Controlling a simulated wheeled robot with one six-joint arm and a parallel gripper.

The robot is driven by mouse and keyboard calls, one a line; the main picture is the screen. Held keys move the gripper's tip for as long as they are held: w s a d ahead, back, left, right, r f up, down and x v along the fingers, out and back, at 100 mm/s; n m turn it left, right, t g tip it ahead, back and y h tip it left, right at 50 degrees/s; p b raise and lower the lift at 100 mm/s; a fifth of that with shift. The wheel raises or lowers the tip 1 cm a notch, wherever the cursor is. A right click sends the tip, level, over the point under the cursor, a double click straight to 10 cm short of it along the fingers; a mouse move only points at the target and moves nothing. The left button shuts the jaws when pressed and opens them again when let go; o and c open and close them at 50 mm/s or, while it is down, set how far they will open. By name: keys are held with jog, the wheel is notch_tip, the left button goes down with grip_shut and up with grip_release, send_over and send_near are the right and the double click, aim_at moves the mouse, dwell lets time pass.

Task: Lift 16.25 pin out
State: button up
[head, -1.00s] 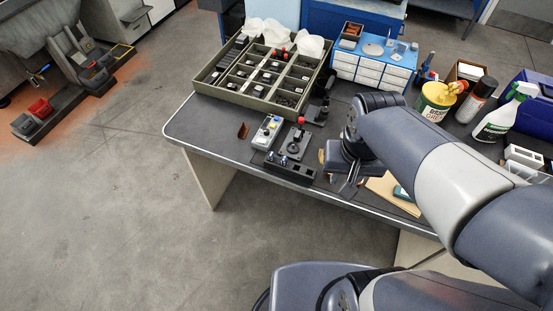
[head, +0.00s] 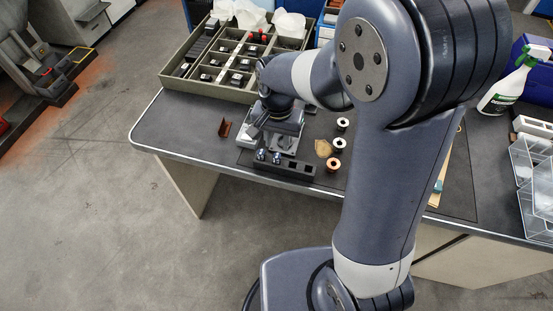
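A low black rack (head: 287,170) lies along the front edge of the bench. Two small silver-topped pins (head: 262,155) stand at its left end, and dark square openings show at its right. No size mark is legible, so I cannot tell which one is the 16.25 pin. My gripper (head: 254,131) is just behind the rack, over a grey fixture (head: 284,142) and a light grey device (head: 246,142), partly hiding both. The fingers are small and dark here; I cannot tell their opening or whether they touch anything.
Several ring-shaped parts (head: 339,143) and a tan piece (head: 323,148) lie right of the fixture. A brown angled piece (head: 225,128) lies left. A compartment tray (head: 208,89) stands behind. My arm hides much of the bench's right side; a spray bottle (head: 510,83) stands there.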

aim_at(277, 154)
notch_tip(277, 154, down, 5)
jog(key=shift+f, duration=0.1)
dwell(0.3)
grip_shut()
